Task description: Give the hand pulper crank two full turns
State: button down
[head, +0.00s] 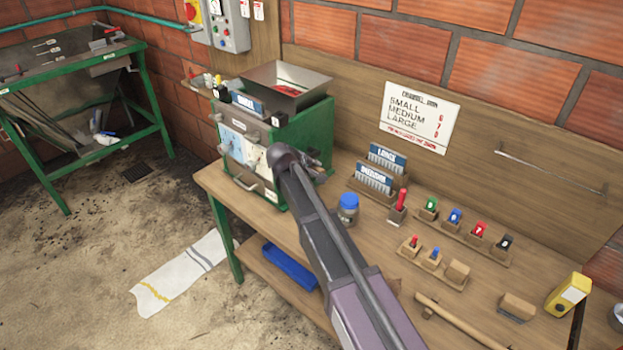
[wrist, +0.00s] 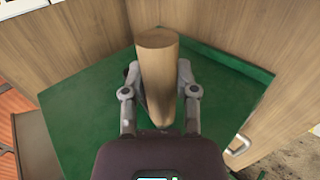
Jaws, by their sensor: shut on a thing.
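The hand pulper (head: 304,133) is a green box with a metal hopper (head: 285,84) on top, standing at the left end of the wooden bench (head: 225,190). My gripper (head: 316,163) is at its right side, partly hidden by my arm in the head view. In the wrist view my gripper (wrist: 158,85) is shut on a round wooden crank handle (wrist: 157,50), one finger on each side. The green side of the pulper (wrist: 80,105) lies behind the handle. The rest of the crank is hidden.
A blue-lidded jar (head: 348,207) stands close to my arm. Holders with blue cards (head: 375,178) and small coloured tools (head: 455,217) line the bench. A towel (head: 182,272) lies on the floor. A green-framed table (head: 70,70) stands at the far left.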

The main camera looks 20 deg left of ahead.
jog(key=shift+w+a, duration=0.15)
jog(key=shift+a, duration=0.1)
jog(key=shift+a+f+b, duration=0.15)
jog(key=shift+f+b, duration=0.7)
grip_release()
jog(key=shift+a, duration=0.1)
jog(key=shift+s+r, duration=0.1)
jog(key=shift+s, duration=0.1)
